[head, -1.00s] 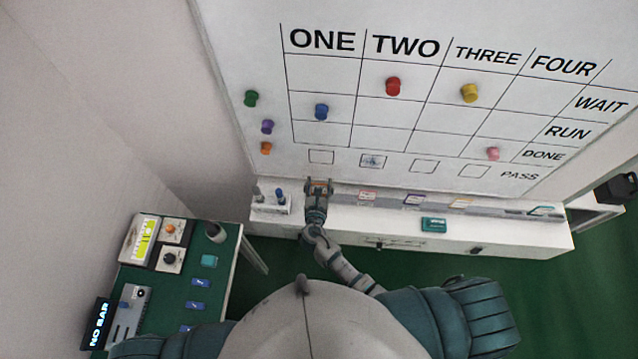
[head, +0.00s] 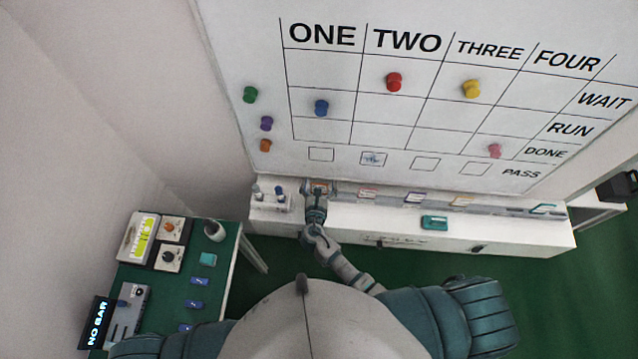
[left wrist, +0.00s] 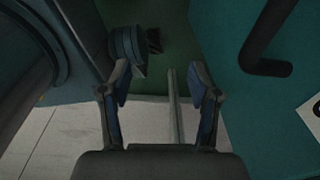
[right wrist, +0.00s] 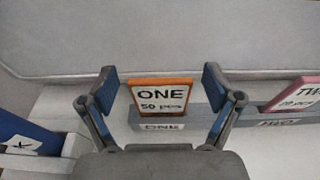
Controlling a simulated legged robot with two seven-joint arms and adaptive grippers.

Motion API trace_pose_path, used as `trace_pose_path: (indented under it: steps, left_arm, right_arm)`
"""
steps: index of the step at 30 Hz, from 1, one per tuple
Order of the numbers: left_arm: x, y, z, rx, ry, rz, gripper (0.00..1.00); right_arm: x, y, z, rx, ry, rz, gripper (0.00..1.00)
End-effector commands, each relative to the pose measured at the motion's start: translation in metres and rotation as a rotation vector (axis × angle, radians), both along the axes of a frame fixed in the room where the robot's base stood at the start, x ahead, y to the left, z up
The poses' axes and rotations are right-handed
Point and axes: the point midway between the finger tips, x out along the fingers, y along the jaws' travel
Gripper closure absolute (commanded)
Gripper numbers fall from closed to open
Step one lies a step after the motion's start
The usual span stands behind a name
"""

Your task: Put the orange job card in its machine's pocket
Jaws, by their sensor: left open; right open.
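The orange job card (right wrist: 161,98), marked ONE and 50 pcs, stands upright in a grey rail (right wrist: 205,118) above a label that reads ONE. My right gripper (right wrist: 161,84) is open, with one finger on each side of the card; I cannot tell whether they touch it. In the head view the right gripper (head: 318,188) mostly covers the card at the rail's left end. On the board (head: 330,62), a pocket outline (head: 321,154) sits below column ONE. My left gripper (left wrist: 160,85) is open and empty in the left wrist view, beside a green surface.
More cards stand along the rail, among them a pink one (right wrist: 294,94) marked TWO. A holder with markers (head: 270,197) is left of my right gripper. A teal block (head: 434,222) lies on the ledge. A side table (head: 170,290) carries small devices.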

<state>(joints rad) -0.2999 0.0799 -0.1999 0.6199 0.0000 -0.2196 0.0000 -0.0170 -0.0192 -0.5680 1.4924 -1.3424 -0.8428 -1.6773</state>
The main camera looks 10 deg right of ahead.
Motion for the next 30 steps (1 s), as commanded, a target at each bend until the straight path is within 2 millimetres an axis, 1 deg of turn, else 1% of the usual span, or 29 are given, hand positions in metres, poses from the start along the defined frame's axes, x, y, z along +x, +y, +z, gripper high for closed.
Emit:
trace_pose_path:
  steps: [2, 5, 8, 15, 18, 23, 30]
  left_arm:
    - [-0.001, 0.002, 0.0, 0.002, 0.002, 0.0, 0.38]
    - [-0.001, 0.002, 0.0, 0.001, 0.001, 0.0, 0.38]
    - [-0.001, 0.001, 0.0, 0.001, 0.001, 0.0, 0.38]
    - [0.0, 0.0, 0.0, 0.0, 0.001, 0.0, 0.38]
    - [0.0, 0.0, 0.0, 0.0, 0.0, 0.0, 0.38]
    - [0.0, 0.0, 0.0, 0.0, 0.0, 0.0, 0.38]
    - [0.0, 0.0, 0.0, 0.0, 0.0, 0.0, 0.38]
  right_arm:
    - [-0.002, 0.001, 0.0, 0.0, 0.0, 0.0, 0.1]
    - [-0.011, 0.003, 0.002, 0.0, 0.001, 0.0, 0.1]
    - [-0.029, 0.009, 0.006, 0.003, 0.002, 0.001, 0.1]
    - [-0.079, 0.023, 0.019, 0.001, 0.002, 0.001, 0.1]
    - [-0.095, 0.027, 0.023, 0.0, 0.003, 0.0, 0.1]
    - [-0.109, 0.031, 0.027, -0.001, 0.001, 0.0, 0.1]
    - [-0.112, 0.032, 0.028, -0.001, 0.0, 0.0, 0.1]
